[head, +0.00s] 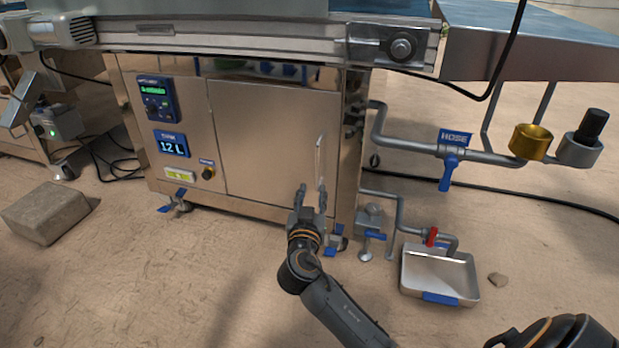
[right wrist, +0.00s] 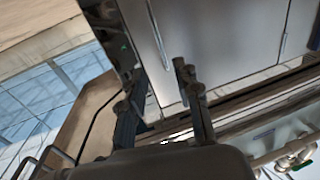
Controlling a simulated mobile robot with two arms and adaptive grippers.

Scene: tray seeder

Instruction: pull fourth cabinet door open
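A plain metal cabinet door (head: 270,135) is on the front of the machine and looks shut. Its long vertical handle (head: 320,158) stands near the door's right edge. My right gripper (head: 311,190) is at the handle's lower end, with its fingers apart. In the right wrist view the handle (right wrist: 157,35) runs down between the two open fingers (right wrist: 160,82), and I see no clear contact. The door (right wrist: 215,35) fills the upper middle there. Only one whole door shows, so its number cannot be told. My left gripper is not in view.
Pipes with a blue valve (head: 451,165) and a brass cup (head: 530,141) stand right of the cabinet. A metal tray (head: 440,272) is on the floor at right, a stone block (head: 47,212) at left. A conveyor (head: 230,38) overhangs the door. Floor in front is mostly clear.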

